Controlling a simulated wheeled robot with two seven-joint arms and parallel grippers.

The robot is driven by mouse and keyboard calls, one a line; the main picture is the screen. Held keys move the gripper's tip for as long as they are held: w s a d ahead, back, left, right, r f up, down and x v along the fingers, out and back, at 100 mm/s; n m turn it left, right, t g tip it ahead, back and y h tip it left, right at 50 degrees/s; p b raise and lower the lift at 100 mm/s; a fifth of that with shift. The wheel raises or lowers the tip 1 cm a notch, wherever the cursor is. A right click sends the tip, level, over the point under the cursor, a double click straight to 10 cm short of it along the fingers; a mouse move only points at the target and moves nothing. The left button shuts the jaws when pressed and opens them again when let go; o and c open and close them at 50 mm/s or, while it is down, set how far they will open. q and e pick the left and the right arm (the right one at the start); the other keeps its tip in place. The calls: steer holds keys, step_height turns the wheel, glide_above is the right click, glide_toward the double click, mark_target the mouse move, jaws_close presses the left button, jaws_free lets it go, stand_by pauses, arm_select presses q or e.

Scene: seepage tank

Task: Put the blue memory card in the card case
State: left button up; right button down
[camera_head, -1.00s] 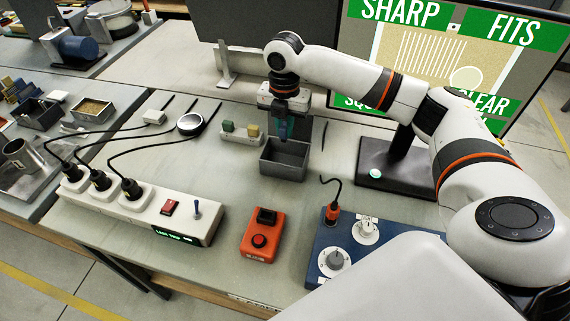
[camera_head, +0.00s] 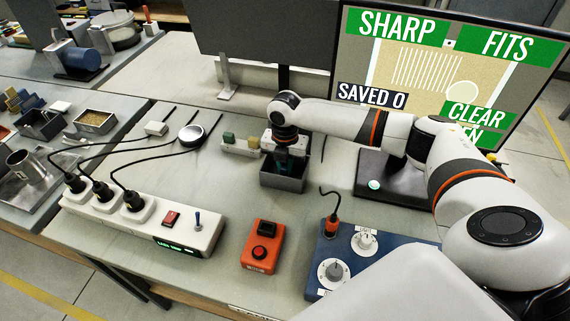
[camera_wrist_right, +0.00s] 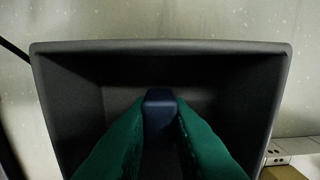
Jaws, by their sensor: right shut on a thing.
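My right gripper (camera_head: 284,166) reaches down into the open grey box (camera_head: 283,184), which appears to be the card case. In the right wrist view its green fingers (camera_wrist_right: 161,130) are shut on the dark blue memory card (camera_wrist_right: 159,108). The card is held upright between the fingertips, inside the outline of the box's rim (camera_wrist_right: 160,47). I cannot tell whether the card touches the box floor. In the head view the card is hidden by the gripper and the box. My left gripper is not in view.
A white holder (camera_head: 240,150) with a green block (camera_head: 228,138) and a beige block (camera_head: 253,142) stands just left of the box. An orange button box (camera_head: 260,247), a blue knob panel (camera_head: 330,285) and a power strip (camera_head: 140,220) stand nearer. A monitor (camera_head: 450,70) stands behind.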

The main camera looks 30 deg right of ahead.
mark_target(285, 165)
steer(key=shift+f, duration=0.1)
steer(key=c, duration=1.3)
jaws_free()
steer(key=shift+c, duration=0.2)
step_height(285, 165, up, 12)
steer(key=b, duration=0.1)
steer(key=shift+r+b, duration=0.2)
steer(key=shift+b, duration=0.1)
